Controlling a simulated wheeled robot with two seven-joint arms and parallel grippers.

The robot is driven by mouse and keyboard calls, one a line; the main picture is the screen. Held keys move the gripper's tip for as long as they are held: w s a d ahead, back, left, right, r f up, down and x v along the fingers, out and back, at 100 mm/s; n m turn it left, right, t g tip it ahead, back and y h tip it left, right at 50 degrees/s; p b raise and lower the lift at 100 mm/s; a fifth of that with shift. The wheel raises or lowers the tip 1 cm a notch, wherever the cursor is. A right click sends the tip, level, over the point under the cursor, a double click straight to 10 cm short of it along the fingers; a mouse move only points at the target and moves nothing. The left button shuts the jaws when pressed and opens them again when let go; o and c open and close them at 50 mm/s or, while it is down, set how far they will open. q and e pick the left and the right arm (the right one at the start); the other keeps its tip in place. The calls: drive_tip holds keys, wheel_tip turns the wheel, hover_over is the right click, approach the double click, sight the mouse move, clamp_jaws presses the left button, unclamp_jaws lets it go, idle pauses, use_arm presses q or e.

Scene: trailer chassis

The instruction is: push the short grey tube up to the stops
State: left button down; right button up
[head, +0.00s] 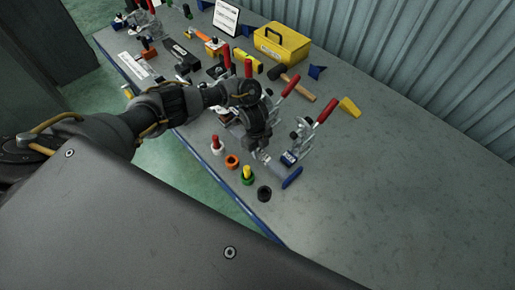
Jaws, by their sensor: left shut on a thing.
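My left gripper (262,156) reaches down to the workbench from the left, by the clamps. It is shut on what looks like the short grey tube (276,169), which is small and partly hidden by the fingers. A blue piece (292,177) sits at the tube's near right. My right gripper is out of view.
Near the front edge are an orange ring (232,161), a green-and-yellow piece (248,177) and a black ring (264,193). The bench's right side is clear.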

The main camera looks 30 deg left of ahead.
use_arm(q)
drive_tip(key=shift+s+d, duration=0.1)
drive_tip(key=shift+d, duration=0.15)
drive_tip(key=shift+d+f, duration=0.1)
idle(0.5)
drive_tip(key=c, duration=1.5)
unclamp_jaws()
drive_tip(key=o, duration=0.5)
drive_tip(key=shift+w+d, duration=0.1)
drive_tip(key=shift+w, duration=0.15)
drive_tip(key=shift+c, duration=0.2)
drive_tip(key=shift+a+r, duration=0.2)
drive_tip(key=shift+r, duration=0.1)
wheel_tip(320, 180, up, 10)
drive_tip(key=a, duration=0.1)
drive_tip(key=shift+w+r+p, duration=0.15)
drive_tip(key=shift+w+p, duration=0.05)
drive_tip(key=shift+p, duration=0.1)
